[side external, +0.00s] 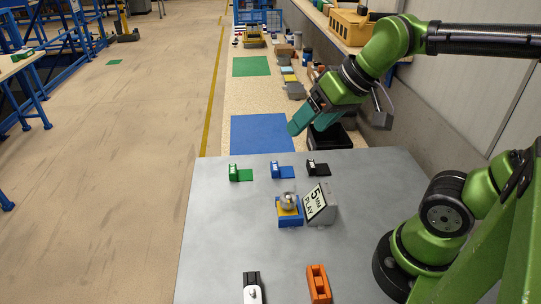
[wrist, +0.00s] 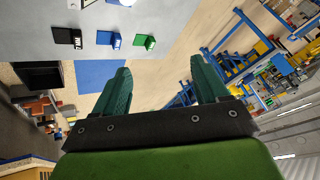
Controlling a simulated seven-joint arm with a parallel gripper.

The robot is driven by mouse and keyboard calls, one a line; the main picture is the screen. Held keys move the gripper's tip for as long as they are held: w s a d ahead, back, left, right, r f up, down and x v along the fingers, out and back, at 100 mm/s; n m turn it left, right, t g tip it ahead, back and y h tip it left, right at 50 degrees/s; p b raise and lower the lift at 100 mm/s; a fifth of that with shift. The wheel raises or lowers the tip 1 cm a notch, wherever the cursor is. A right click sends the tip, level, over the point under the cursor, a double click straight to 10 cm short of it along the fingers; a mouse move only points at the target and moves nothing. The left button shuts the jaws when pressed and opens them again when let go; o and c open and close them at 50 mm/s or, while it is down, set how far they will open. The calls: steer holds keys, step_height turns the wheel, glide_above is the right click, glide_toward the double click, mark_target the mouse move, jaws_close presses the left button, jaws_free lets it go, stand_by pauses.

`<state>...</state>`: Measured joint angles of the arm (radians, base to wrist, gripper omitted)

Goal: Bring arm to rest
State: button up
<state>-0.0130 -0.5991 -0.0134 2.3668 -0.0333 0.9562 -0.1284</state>
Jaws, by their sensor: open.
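My green arm reaches over from the right in the side external view. My gripper (side external: 298,126) hangs in the air beyond the far edge of the grey table (side external: 230,260), above the blue mat (side external: 262,133) area. In the wrist view my gripper (wrist: 165,80) shows two teal fingers spread wide apart with nothing between them. It is open and empty, apart from every object on the table.
Green (side external: 240,174), blue (side external: 281,170) and black (side external: 317,168) blocks line the table's far edge. A blue-yellow fixture (side external: 289,216) stands beside a grey "5mm play" sign block (side external: 320,203). Orange (side external: 319,284) and black-white (side external: 253,289) parts lie in front. The table's left side is clear.

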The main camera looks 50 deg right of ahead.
steer(key=s, duration=0.1)
steer(key=s+f+m, duration=0.1)
steer(key=shift+s+f+t, duration=0.2)
steer(key=shift+s+t, duration=0.2)
